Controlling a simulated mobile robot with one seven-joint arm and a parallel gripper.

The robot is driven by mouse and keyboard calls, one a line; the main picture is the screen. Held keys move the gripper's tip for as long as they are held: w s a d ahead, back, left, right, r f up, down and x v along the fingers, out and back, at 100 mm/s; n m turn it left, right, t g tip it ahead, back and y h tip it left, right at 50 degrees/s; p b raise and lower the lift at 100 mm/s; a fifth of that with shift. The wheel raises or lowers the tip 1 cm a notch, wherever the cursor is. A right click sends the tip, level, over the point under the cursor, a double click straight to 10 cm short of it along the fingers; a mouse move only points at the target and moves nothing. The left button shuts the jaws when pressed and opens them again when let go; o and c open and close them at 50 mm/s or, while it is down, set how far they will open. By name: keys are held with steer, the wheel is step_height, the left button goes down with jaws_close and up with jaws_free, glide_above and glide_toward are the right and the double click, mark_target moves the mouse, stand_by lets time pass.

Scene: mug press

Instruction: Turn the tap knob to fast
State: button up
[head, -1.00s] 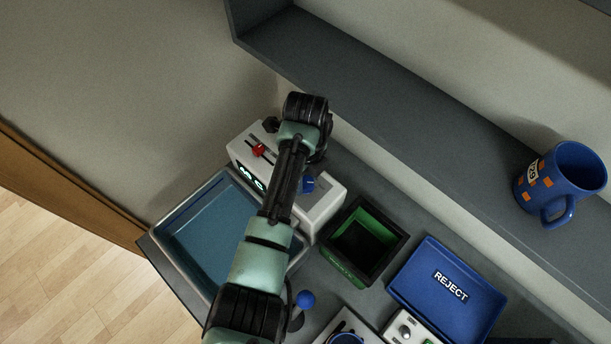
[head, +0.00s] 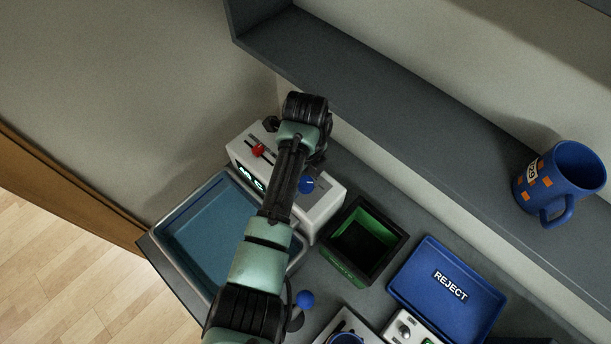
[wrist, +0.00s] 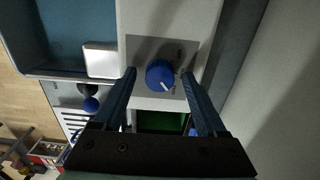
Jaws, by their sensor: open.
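The blue tap knob (wrist: 160,76) sits on a grey plate on the white machine, between my gripper's fingers in the wrist view. Its white pointer line points to the lower right, toward a small label. Several labels ring its right side, too small to read surely. It also shows in the head view (head: 307,184), just right of my arm. My gripper (wrist: 159,73) is open, with one finger on each side of the knob and a gap showing to both. In the head view my arm hides part of the machine, and the fingers are hard to make out.
The white machine (head: 325,208) also has a red lever knob (head: 258,150). A blue basin (head: 205,225) lies left, a green-lined black bin (head: 375,222) and a blue REJECT tray (head: 425,290) right. A blue mug (head: 545,184) stands on the shelf (head: 430,120).

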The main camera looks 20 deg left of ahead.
step_height(320, 180, up, 13)
steer(key=p, duration=0.2)
stand_by(0.8)
